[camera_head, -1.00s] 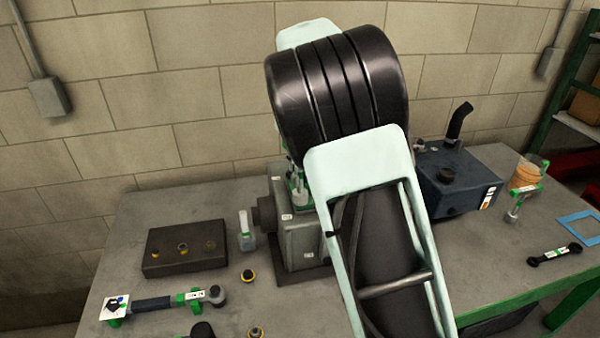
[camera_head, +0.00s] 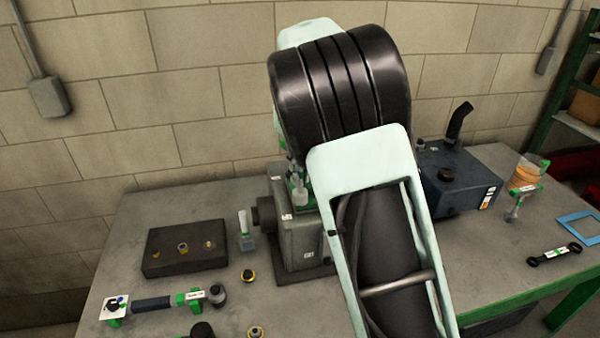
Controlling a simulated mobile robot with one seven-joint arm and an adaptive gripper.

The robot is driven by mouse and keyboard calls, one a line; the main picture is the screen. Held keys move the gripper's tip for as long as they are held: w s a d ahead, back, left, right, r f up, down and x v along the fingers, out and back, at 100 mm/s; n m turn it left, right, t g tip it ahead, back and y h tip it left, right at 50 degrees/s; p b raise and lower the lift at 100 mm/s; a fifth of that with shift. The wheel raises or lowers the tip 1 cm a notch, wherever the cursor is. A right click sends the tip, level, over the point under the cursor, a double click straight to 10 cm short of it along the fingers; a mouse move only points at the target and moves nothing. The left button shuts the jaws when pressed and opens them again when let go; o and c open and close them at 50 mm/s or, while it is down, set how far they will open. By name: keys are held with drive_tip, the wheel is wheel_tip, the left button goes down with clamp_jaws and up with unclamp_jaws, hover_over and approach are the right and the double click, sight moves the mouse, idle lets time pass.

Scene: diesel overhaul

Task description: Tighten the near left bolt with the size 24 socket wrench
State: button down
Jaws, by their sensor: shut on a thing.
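The grey engine block (camera_head: 300,245) stands on a dark base plate in the middle of the bench. My arm covers its right and upper part. At its top left a green part (camera_head: 305,208) with small pale pieces shows beside my arm. The near left bolt cannot be made out. My gripper is hidden behind my own arm, so neither its jaws nor anything in them shows. No size 24 socket wrench can be identified. A long dark-handled tool (camera_head: 152,304) with a round head lies in green holders at the front left.
A dark block (camera_head: 185,262) with several round fittings lies at left. Small yellow-black round parts (camera_head: 248,275) lie in front of the engine. A dark blue tank (camera_head: 465,180) with a black pipe stands at right.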

drive_tip(key=shift+r, duration=1.75)
drive_tip(key=shift+r, duration=3)
drive_tip(key=shift+s+f+b, duration=0.1)
drive_tip(key=shift+s+b, duration=0.15)
drive_tip(key=shift+b, duration=0.1)
drive_tip(key=s+d+b, duration=0.1)
drive_tip(key=s+b, duration=0.3)
drive_tip(key=s, duration=0.2)
drive_tip(key=shift+s+d, duration=0.2)
drive_tip(key=shift+s, duration=0.05)
